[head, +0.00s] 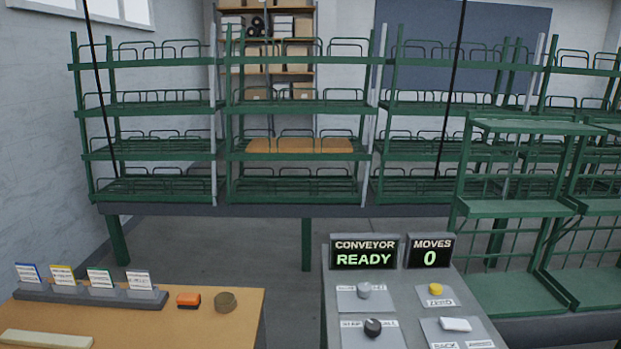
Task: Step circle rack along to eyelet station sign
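Green tiered racks (150,105) stand in a row on a dark raised rail (270,211). I cannot tell which one is the circle rack, and I can make out no eyelet station sign. A grey control panel (406,288) stands in front. Its displays read CONVEYOR READY (364,253) and MOVES 0 (431,251). On it are a grey knob (364,290), a yellow button (436,289), a black knob (373,327) and a white switch (456,324) with a label reading BACK. Other labels are too small to read surely. Neither gripper is in view.
A wooden table (215,330) at front left holds a grey holder (90,293) with several coloured cards, an orange object (188,299) and a round brown item (226,302). Another green rack (515,210) stands close at right. A shelf with boxes (265,50) is behind.

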